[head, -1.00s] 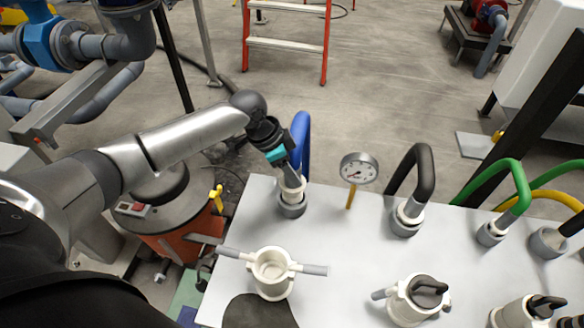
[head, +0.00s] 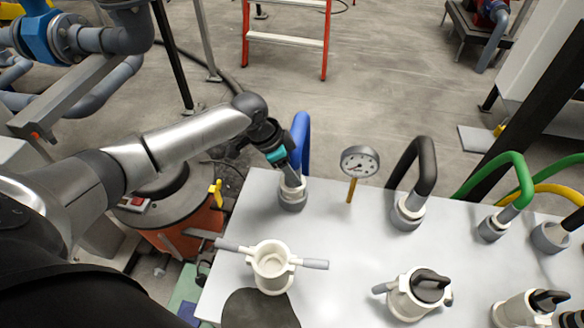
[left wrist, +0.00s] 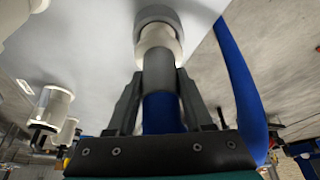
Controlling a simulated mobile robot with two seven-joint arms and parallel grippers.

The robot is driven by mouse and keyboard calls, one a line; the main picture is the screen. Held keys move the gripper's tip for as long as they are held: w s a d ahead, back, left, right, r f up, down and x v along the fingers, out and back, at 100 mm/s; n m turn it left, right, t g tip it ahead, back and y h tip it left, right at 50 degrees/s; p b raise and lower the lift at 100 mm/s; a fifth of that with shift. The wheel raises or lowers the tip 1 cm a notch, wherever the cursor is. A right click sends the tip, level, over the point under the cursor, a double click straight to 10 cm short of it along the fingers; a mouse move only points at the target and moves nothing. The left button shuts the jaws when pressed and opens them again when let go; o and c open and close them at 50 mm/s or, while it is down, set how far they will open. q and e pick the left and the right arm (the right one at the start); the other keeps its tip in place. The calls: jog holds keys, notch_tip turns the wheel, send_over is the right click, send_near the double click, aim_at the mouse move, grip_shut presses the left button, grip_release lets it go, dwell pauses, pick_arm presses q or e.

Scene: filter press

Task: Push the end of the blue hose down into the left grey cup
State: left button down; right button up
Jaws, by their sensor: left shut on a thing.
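The blue hose (head: 303,138) arches up at the table's far left corner, and its end points down. The left grey cup (head: 292,202) stands on the table under it; it also shows at the top of the left wrist view (left wrist: 158,16). My left gripper (head: 291,173) is shut on the hose end, with a finger on each side of its grey sleeve (left wrist: 158,70) and blue part (left wrist: 162,112). A white piece (left wrist: 158,42) sits between the sleeve and the cup, in line with both. How deep it sits inside the cup is hidden. My right gripper is not in view.
A pressure gauge (head: 360,162) stands right of the cup. Black (head: 420,165), green (head: 518,178) and yellow (head: 555,188) hoses stand in cups further right. A white two-handled fitting (head: 272,265) is nearer, and the white table top (head: 335,235) between is bare.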

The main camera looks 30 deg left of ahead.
pick_arm(q)
jog(key=shift+f+b, duration=0.4)
jog(key=shift+f, duration=0.45)
jog(key=shift+c, duration=1.1)
grip_release()
jog(key=p+v, duration=0.3)
jog(key=v, duration=1.2)
jog(key=shift+p, duration=0.35)
jog(key=shift+s+a, duration=0.1)
